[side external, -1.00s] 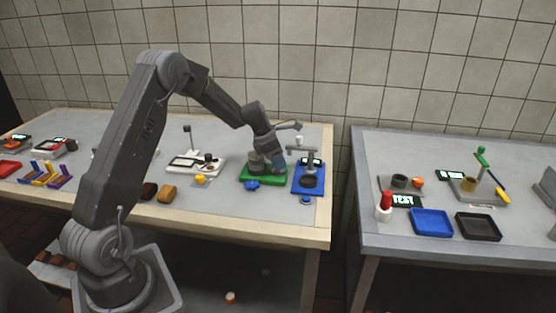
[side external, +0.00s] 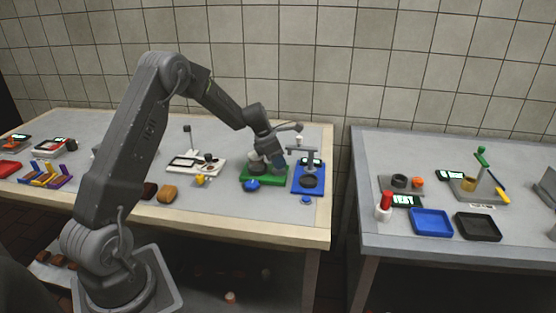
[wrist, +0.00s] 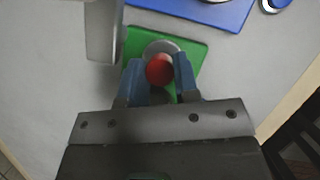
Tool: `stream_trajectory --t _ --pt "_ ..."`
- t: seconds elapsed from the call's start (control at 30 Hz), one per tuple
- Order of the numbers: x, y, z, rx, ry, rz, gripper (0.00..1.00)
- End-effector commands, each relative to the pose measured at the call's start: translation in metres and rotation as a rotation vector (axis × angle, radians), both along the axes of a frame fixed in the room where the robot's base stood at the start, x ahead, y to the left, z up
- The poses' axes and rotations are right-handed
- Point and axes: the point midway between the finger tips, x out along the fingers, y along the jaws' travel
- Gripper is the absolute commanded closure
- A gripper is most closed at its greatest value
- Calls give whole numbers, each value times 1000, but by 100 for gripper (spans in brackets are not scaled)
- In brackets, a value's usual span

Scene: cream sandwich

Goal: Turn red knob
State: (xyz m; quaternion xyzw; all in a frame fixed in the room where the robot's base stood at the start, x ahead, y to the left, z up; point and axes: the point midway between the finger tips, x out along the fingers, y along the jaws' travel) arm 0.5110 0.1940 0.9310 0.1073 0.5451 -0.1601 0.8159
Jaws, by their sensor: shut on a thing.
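The red knob (wrist: 159,69) shows in the wrist view between the two blue fingers of my gripper (wrist: 158,72). It sits on a grey round part (wrist: 160,46) above a green base (wrist: 193,50). My gripper is shut on the knob, one finger on each side. In the side view my gripper (side external: 278,160) reaches down over the green base (side external: 262,180), and the knob is hidden there.
A blue-based device (side external: 308,187) with an upright arm stands close to the right of the green base. A white device (side external: 192,165) stands to the left. The right table (side external: 365,236) holds a blue tray (side external: 431,222) and a black tray (side external: 478,227), across a gap.

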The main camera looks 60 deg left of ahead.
Motion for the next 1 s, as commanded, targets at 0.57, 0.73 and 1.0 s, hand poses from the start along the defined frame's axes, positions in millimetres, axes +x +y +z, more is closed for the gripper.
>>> stream_trajectory --t 0.57,0.73,1.0 --pt "1 1 1 -2 0 -289 95" --pt "1 2 0 -1 1 -452 95" --pt "2 2 1 -1 0 -708 95"
